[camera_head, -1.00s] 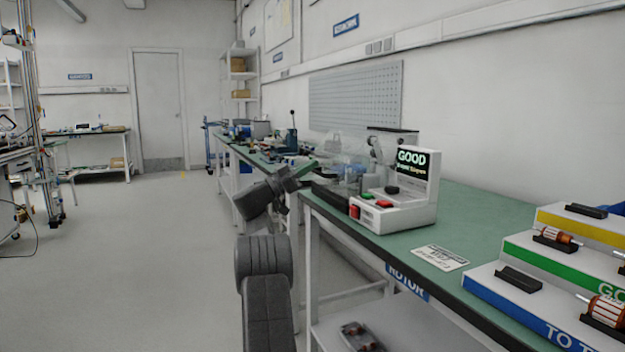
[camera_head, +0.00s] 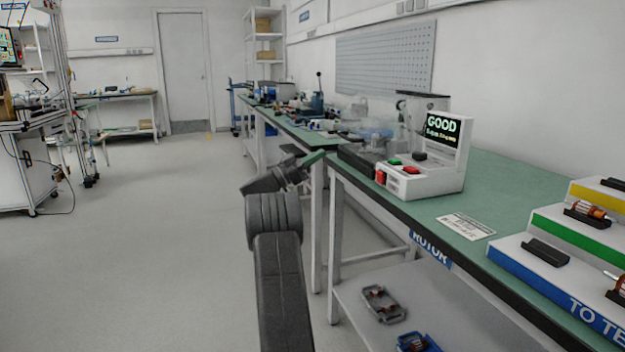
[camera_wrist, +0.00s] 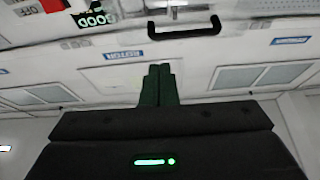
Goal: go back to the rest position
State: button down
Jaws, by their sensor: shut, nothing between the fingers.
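My gripper (camera_head: 316,158) is at the end of my grey arm, beside the left end of the near green workbench (camera_head: 520,190) in the head view. Its fingers are hard to make out there. In the wrist view my gripper's two dark green fingers (camera_wrist: 158,86) lie together, with nothing between them. The tester (camera_head: 430,165) stands on the bench just right of my gripper, and its screen reads GOOD. Whether the gripper touches the bench edge cannot be told.
A stepped stand (camera_head: 560,255) with blue, green and yellow tiers holds rotors at the right. A paper label (camera_head: 466,226) lies on the bench. A lower shelf (camera_head: 350,315) holds a grey tray and a blue tray. The floor (camera_head: 150,260) at the left is clear.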

jog(key=x, duration=0.9)
jog(key=shift+r, duration=0.3)
jog(key=shift+w, duration=0.1)
